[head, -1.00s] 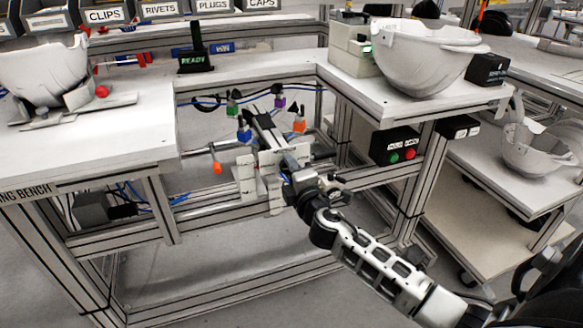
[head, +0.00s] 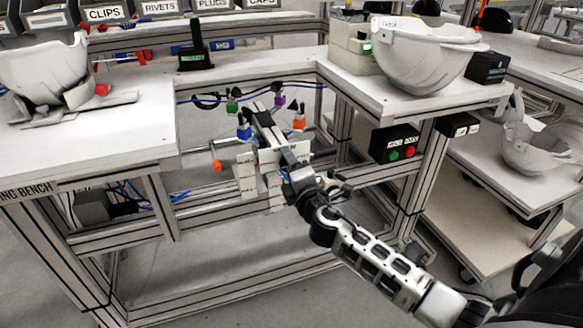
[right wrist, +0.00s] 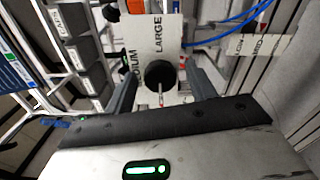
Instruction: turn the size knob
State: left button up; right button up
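The black round size knob (right wrist: 160,74) shows in the right wrist view, with a pale pointer line on it. It sits on a white plate (right wrist: 152,32) lettered "LARGE" and, partly covered, apparently "MEDIUM". My right gripper (right wrist: 162,88) is open, with one finger on each side of the knob and a visible gap at both sides. In the head view my right gripper (head: 287,160) is at the white-plated fixture (head: 246,172) below the bench top, and I cannot make out the knob there. My left gripper is not in view.
Blue, green, purple and orange pieces surround the fixture, the orange one (head: 299,122) close by. A black box with green and red buttons (head: 395,145) hangs at the right. White helmet shells (head: 425,55) stand on the benches. Bench frame rails (head: 240,205) run below the gripper.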

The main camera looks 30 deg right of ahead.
pick_arm(q)
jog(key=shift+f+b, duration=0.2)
jog(key=shift+b, duration=0.55)
pick_arm(e)
jog(key=v, duration=1.6)
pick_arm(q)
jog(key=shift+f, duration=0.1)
pick_arm(e)
jog(key=shift+a, duration=0.1)
